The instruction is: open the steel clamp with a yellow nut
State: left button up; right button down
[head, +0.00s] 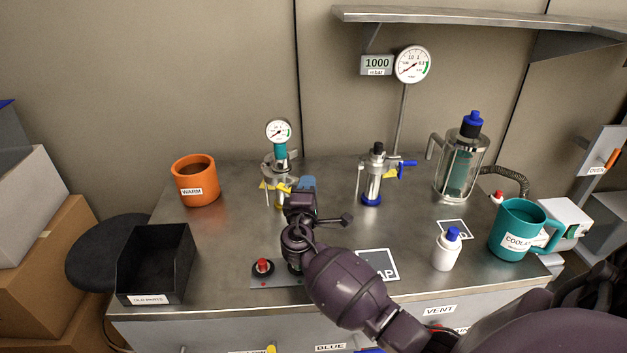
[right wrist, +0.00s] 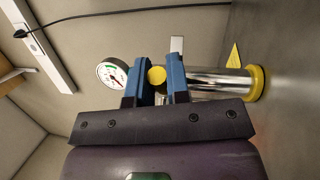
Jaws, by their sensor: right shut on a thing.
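My right gripper (head: 304,186) reaches in from the lower right to the left-hand steel fitting with a gauge (head: 278,131). In the right wrist view its blue fingers (right wrist: 158,80) are shut on a yellow nut (right wrist: 157,75). The steel body (right wrist: 208,84) with a yellow base ring (right wrist: 257,83) lies just beyond the fingers. The steel clamp (head: 274,174) shows only in part in the head view, with the gripper in front of its right side; I cannot tell whether it is open. My left gripper is not in view.
A second steel fitting with a blue handle (head: 407,169) stands to the right. An orange WARM mug (head: 196,184), a black tray (head: 155,264), a white bottle (head: 445,252), a teal COOLANT mug (head: 515,228) and a glass vessel (head: 460,172) surround it. A red button (head: 262,266) sits near the front edge.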

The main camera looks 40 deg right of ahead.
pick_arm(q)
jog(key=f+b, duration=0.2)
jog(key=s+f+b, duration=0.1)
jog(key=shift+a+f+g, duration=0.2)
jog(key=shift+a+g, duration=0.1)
pick_arm(e)
jog(key=a+m+g+h, duration=0.5)
jog(key=a+m+g, duration=0.1)
jog(key=a+g, duration=0.2)
jog(key=shift+s+g+h, duration=0.2)
jog(key=shift+g+h, duration=0.1)
jog(key=shift+g, duration=0.3)
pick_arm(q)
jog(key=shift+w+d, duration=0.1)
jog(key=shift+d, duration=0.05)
pick_arm(e)
jog(key=c, duration=1.1)
grip_release()
jog(key=v, duration=1)
jog(key=shift+a, duration=0.35)
jog(key=shift+s+f, duration=0.1)
jog(key=shift+s, duration=0.05)
